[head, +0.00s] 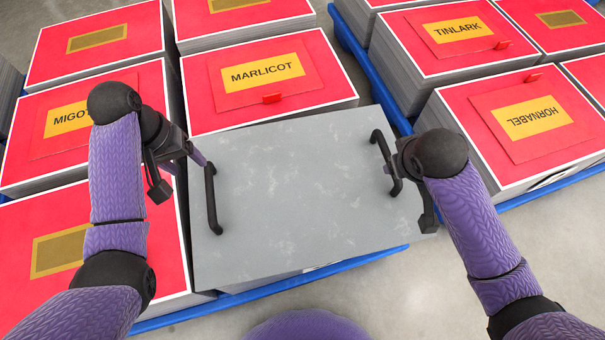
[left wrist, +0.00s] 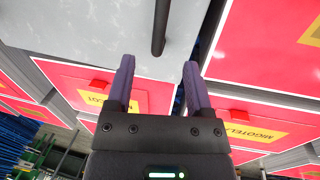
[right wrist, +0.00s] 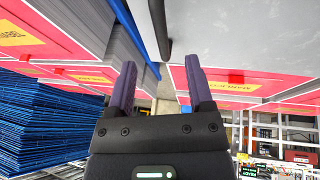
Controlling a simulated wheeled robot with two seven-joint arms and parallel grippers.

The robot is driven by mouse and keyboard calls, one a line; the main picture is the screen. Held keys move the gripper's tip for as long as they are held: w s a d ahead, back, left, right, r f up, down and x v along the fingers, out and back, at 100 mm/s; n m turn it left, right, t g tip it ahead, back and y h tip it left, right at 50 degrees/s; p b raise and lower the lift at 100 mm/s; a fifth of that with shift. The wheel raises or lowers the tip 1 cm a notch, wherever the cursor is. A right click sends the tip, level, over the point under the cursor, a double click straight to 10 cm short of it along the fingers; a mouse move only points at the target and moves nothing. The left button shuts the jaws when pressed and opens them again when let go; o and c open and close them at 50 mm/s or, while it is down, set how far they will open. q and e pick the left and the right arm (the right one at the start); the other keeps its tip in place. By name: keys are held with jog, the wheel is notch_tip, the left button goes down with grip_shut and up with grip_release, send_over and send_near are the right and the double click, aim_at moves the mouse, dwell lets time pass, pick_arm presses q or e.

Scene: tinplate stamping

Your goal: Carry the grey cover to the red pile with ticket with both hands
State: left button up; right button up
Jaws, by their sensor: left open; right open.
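The grey cover (head: 295,190) is a flat mottled slab with a black bar handle at each short side. It lies over a pile in the front middle of the head view. My left gripper (head: 182,166) is open beside the left handle (head: 212,198); in the left wrist view (left wrist: 158,75) the handle lies beyond the fingertips, not between them. My right gripper (head: 392,168) is at the right handle (head: 386,160); in the right wrist view its fingers (right wrist: 160,78) are apart, with the handle (right wrist: 161,30) beyond the tips. Red piles with tickets include MARLICOT (head: 262,72), TINLARK (head: 455,30) and HORNABEL (head: 530,118).
A MIGOT... pile (head: 50,123), its ticket partly hidden by my left arm, stands at the left. Blue pallets (head: 365,258) lie under the piles. A grey floor aisle (head: 400,290) is clear at the front right. Stacked blue pallets (right wrist: 45,115) show in the right wrist view.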

aim_at(207, 182)
pick_arm(q)
jog(key=f, duration=0.3)
jog(key=d+f, duration=0.1)
jog(key=f, duration=0.2)
jog(key=d+f, duration=0.1)
jog(key=f, duration=0.2)
jog(key=shift+w+f, duration=0.1)
jog(key=shift+f, duration=0.3)
pick_arm(e)
jog(key=x, duration=1)
jog(key=shift+s, duration=0.1)
pick_arm(q)
grip_shut()
pick_arm(e)
grip_shut()
pick_arm(q)
jog(key=shift+r, duration=0.1)
